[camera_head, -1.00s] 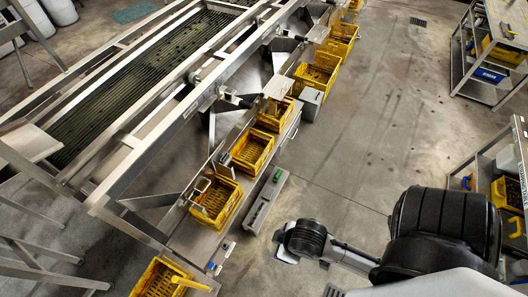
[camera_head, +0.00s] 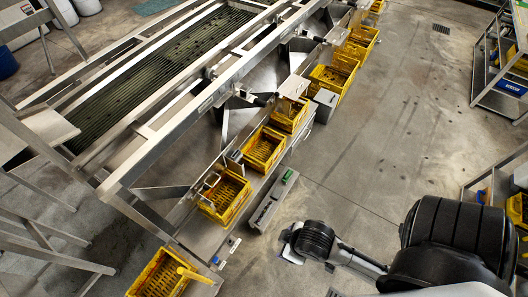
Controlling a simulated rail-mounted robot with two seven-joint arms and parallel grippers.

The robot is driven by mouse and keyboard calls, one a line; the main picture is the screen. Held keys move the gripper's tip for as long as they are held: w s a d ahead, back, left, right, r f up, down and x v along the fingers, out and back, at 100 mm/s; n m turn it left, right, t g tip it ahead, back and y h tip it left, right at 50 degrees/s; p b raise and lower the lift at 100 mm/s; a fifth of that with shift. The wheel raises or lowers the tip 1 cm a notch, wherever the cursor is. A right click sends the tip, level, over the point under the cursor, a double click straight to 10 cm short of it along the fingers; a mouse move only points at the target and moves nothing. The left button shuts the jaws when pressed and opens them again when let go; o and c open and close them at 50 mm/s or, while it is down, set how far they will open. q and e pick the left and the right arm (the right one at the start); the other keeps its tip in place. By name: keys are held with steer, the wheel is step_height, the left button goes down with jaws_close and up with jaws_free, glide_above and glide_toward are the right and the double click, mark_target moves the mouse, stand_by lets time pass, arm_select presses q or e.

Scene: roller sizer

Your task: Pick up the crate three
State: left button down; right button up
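Several yellow crates stand in a row along the sizer's outlet side. No number can be read on them, so I cannot tell which one is crate three. The nearest, a yellow crate (camera_head: 158,275) with a yellow handle-like bar, is cut by the bottom edge. Up the row come a yellow crate (camera_head: 229,198), another crate (camera_head: 264,148), a crate (camera_head: 290,114) and a larger-looking crate (camera_head: 334,78). All look empty. My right arm reaches in from the lower right and ends apart from the crates. Its fingers cannot be made out. My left gripper is out of view.
The metal roller sizer (camera_head: 160,85) fills the upper left. A grey box (camera_head: 325,104) and a narrow grey control panel (camera_head: 272,200) stand beside the row. Metal racks (camera_head: 500,75) line the right edge. The concrete floor (camera_head: 385,140) between is clear.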

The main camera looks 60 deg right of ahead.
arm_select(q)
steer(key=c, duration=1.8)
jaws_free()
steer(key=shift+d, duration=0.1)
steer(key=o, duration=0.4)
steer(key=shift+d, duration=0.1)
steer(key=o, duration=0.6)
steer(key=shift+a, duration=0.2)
